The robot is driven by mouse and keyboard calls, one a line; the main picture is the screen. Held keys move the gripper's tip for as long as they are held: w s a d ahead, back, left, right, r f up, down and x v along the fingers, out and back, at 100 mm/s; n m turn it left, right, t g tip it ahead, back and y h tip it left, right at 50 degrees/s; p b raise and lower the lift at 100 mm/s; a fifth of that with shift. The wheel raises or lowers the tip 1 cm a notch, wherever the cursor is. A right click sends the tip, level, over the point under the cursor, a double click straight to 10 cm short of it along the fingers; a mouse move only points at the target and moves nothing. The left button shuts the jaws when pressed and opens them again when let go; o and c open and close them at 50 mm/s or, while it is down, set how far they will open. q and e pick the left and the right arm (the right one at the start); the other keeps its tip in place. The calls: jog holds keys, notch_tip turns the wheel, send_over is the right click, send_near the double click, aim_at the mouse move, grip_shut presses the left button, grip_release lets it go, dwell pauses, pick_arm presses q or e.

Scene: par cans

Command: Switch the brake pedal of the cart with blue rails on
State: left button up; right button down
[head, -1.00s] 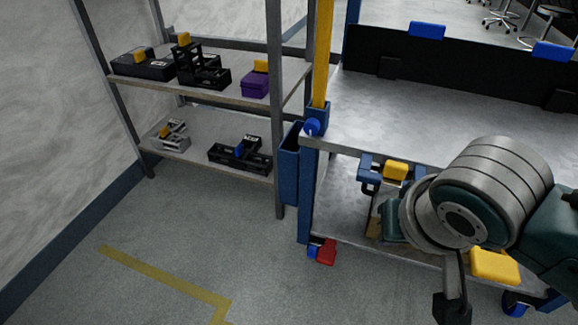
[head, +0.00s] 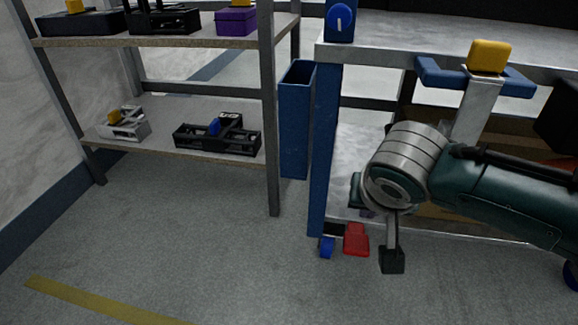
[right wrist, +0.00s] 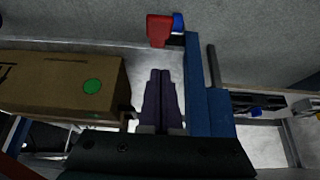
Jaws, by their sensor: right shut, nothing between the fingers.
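The cart has blue corner posts (head: 325,150) and a grey top (head: 400,45). Its red brake pedal (head: 355,240) sits low at the near left corner beside a blue caster (head: 327,247). The pedal also shows at the top of the right wrist view (right wrist: 159,30). I cannot tell its setting. My right gripper (right wrist: 161,78) is shut and empty, pointing toward the pedal with a gap between. In the head view its fingers are mostly hidden behind my wrist, close above and right of the pedal. My left gripper is not in view.
A cardboard box (right wrist: 60,85) with a green dot lies beside my right gripper on the cart's lower level. A blue bin (head: 295,120) hangs at the cart's left side. A shelf rack (head: 170,150) with several tools stands left. The floor (head: 200,240) in front is clear.

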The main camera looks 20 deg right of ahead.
jog(key=shift+d+f, duration=0.15)
jog(key=shift+f, duration=0.1)
jog(key=b, duration=1.1)
send_over(356, 241)
jog(key=f, duration=0.9)
jog(key=shift+s+a, duration=0.35)
jog(key=shift+s, duration=0.05)
notch_tip(356, 241, down, 2)
jog(key=shift+s+f+b, duration=0.1)
jog(key=shift+f+b, duration=0.05)
jog(key=shift+b, duration=0.7)
jog(key=shift+s+a+f+b, duration=0.2)
jog(key=shift+s+f+b, duration=0.1)
jog(key=shift+f+b, duration=0.25)
jog(key=shift+p, duration=0.3)
